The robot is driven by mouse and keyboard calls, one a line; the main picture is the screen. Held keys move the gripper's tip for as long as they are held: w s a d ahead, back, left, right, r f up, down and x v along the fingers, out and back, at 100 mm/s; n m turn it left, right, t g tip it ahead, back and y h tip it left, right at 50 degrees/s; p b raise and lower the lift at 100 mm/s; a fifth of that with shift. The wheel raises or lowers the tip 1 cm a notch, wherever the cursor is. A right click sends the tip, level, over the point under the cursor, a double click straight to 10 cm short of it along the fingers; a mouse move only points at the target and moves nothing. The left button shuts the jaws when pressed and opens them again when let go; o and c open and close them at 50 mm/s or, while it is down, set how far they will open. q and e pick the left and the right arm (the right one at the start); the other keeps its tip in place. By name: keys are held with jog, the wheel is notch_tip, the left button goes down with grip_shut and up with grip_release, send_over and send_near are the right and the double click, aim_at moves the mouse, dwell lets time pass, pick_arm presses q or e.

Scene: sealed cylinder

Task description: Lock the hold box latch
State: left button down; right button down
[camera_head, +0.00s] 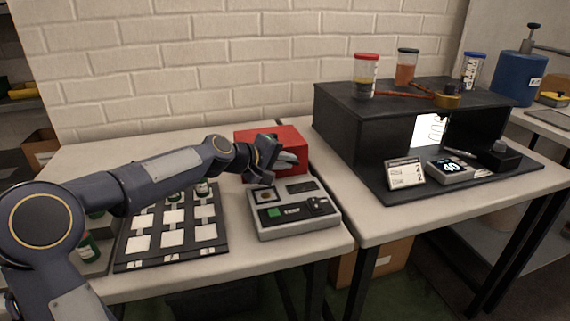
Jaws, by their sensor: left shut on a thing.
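The red hold box (296,136) stands at the back right of the left table. My left arm reaches across the table, and my left gripper (284,161) is at the front of the box. It is shut on a part there that I take to be the latch. The fingers cover this part, so its position cannot be made out. My right gripper is not in view.
A grey test device (297,222) with a green button sits just in front of the box. A dark tray with white squares (139,244) and small vials lies to the left, under my arm. A black shelf unit (350,140) with sample jars on top stands on the right table.

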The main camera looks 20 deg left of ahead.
pick_arm(q)
jog(key=c, duration=1.5)
grip_release()
jog(key=v, duration=0.8)
jog(key=shift+b, duration=0.3)
